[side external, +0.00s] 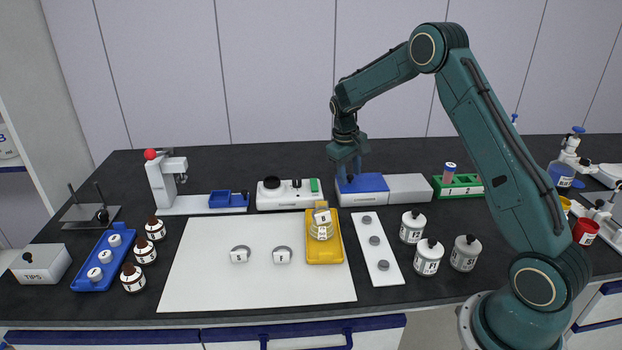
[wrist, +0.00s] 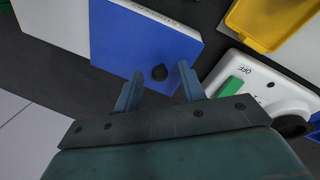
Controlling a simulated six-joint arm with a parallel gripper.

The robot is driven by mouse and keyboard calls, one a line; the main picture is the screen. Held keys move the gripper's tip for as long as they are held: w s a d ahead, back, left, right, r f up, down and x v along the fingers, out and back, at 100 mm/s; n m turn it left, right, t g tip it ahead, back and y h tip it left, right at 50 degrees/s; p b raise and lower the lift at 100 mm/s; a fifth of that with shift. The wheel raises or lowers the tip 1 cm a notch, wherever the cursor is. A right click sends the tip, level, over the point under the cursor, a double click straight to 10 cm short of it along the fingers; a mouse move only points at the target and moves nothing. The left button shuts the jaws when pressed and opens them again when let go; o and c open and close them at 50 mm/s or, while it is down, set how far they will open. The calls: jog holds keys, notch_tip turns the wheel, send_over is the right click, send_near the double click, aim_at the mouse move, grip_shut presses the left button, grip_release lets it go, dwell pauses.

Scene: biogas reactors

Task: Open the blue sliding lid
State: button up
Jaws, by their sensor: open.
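The blue sliding lid (side external: 363,184) covers the left part of a low white box (side external: 408,188) at the back of the bench. I cannot tell whether the fingers touch the knob.
A white device with a green switch (side external: 290,193) stands left of the box. A green rack (side external: 458,185) stands to its right. A yellow tray (side external: 324,250) with a jar and a white strip (side external: 389,267) with grey discs lie in front. The wall is behind.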

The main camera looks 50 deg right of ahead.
grip_shut()
jog(key=s+d, duration=0.8)
jog(key=shift+s+d, duration=0.15)
grip_release()
jog(key=shift+r, duration=0.15)
notch_tip(320, 180, up, 13)
jog(key=a, duration=0.2)
jog(key=shift+w+a+r, duration=0.15)
jog(key=shift+w+a, duration=0.15)
jog(key=shift+a, duration=0.05)
dwell(0.4)
